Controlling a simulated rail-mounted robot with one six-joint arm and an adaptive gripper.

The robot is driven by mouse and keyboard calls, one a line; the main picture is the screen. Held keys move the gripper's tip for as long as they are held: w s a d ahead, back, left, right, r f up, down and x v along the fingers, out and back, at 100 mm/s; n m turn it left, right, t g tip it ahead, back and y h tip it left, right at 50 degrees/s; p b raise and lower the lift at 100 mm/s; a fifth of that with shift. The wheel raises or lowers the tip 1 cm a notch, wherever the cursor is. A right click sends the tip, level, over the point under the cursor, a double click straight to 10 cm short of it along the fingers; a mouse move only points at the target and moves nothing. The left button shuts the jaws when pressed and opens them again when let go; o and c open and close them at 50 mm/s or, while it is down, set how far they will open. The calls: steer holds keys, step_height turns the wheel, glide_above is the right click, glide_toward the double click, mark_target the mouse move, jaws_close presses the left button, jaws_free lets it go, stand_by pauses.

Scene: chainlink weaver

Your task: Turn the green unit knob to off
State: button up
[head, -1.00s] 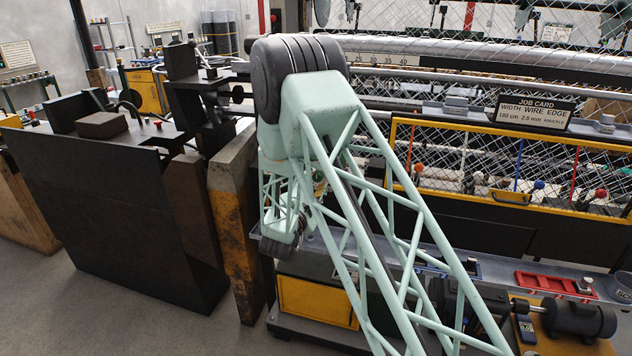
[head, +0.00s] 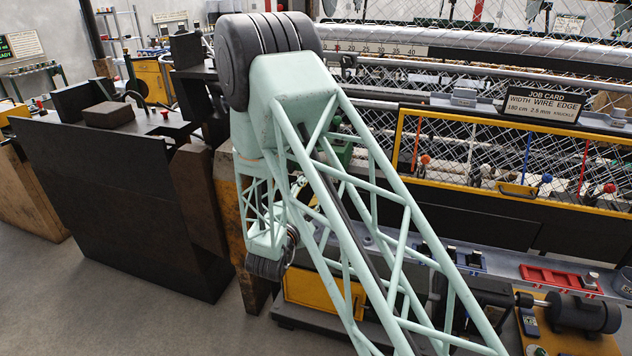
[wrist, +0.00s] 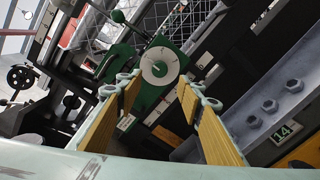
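The green unit (wrist: 150,92) stands ahead in the wrist view, tilted in the picture. In the head view, a bit of dark green (head: 343,148) shows behind my arm, perhaps the same unit; my arm hides most of that area and the fingers.
A grey rail with several hex nuts and a green "14" plate (wrist: 284,132) lies right of my fingers in the wrist view. The yellow-framed mesh guard (head: 500,125), red tray (head: 560,280) and motor (head: 583,312) are to the right. A dark cabinet (head: 120,205) stands left.

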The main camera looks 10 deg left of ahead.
steer(key=shift+v, duration=0.85)
steer(key=shift+r, duration=0.1)
steer(key=d+r+m+g+y, duration=0.35)
steer(key=d+r+m, duration=0.2)
steer(key=r, duration=0.45)
steer(key=s+d+r+m+g+y+b, duration=0.1)
steer(key=s+d+r+m+g, duration=0.2)
steer(key=s+r, duration=0.4)
steer(key=s+d+r+m+g+y+b, duration=0.1)
steer(key=s+d+r+m+y, duration=0.1)
steer(key=s+d+r+m, duration=0.45)
steer(key=s+d+m+g+h, duration=0.1)
steer(key=s+d, duration=0.4)
steer(key=s, duration=1)
steer(key=s+d+f+m+g+b, duration=0.1)
steer(key=s+d+m+g, duration=0.2)
steer(key=s, duration=1.2)
steer(key=s+d+m+g+h, duration=0.1)
steer(key=s+d+m+g, duration=0.1)
steer(key=s+d, duration=0.6)
steer(key=s, duration=0.7)
steer(key=shift+s+d+f+m+h, duration=0.2)
steer(key=shift+f+m+h, duration=0.05)
steer(key=shift+m+h, duration=0.15)
